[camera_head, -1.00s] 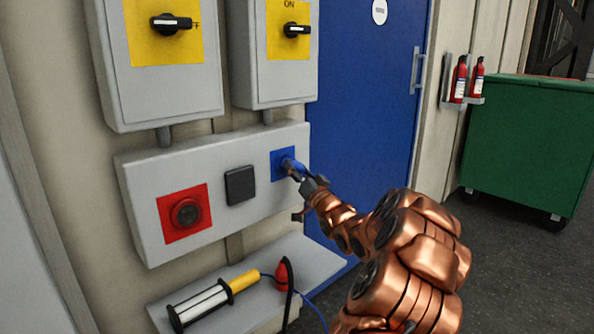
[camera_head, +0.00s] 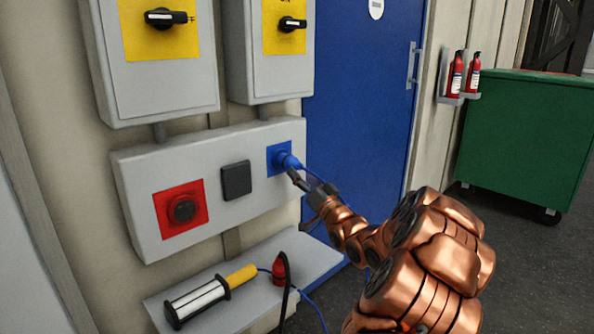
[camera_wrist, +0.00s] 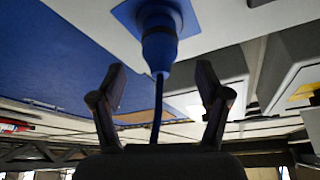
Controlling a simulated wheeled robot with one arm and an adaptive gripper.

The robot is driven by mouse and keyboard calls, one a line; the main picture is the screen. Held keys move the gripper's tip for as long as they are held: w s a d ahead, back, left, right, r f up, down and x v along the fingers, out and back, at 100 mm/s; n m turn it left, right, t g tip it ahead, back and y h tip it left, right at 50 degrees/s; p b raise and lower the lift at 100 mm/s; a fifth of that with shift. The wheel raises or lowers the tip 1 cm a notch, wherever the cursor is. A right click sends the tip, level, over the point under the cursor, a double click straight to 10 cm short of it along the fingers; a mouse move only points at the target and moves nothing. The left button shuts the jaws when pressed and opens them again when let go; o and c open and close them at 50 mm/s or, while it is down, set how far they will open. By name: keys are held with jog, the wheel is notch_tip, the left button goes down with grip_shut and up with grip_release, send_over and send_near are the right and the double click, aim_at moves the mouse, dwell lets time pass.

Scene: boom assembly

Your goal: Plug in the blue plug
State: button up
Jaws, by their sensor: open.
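The blue plug (camera_head: 291,162) sits in the blue socket (camera_head: 275,158) at the right end of the grey panel, with its cable hanging from its outer end. In the wrist view the blue plug (camera_wrist: 159,50) meets the socket's round collar, and its cable runs down between my fingers. My gripper (camera_head: 306,182) is just in front of and below the plug. In the wrist view my gripper (camera_wrist: 161,88) is open, its two fingers apart on either side of the cable, not touching the plug.
The grey panel (camera_head: 140,190) also has a red socket (camera_head: 181,208) and a black square cover (camera_head: 236,180). Below, a shelf (camera_head: 318,262) holds a work lamp (camera_head: 205,298) and a red plug (camera_head: 279,271). A blue door (camera_head: 355,110) and a green bin (camera_head: 520,135) stand to the right.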

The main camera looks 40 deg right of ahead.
jog(key=v, duration=0.6)
jog(key=shift+s, duration=0.15)
dwell(0.6)
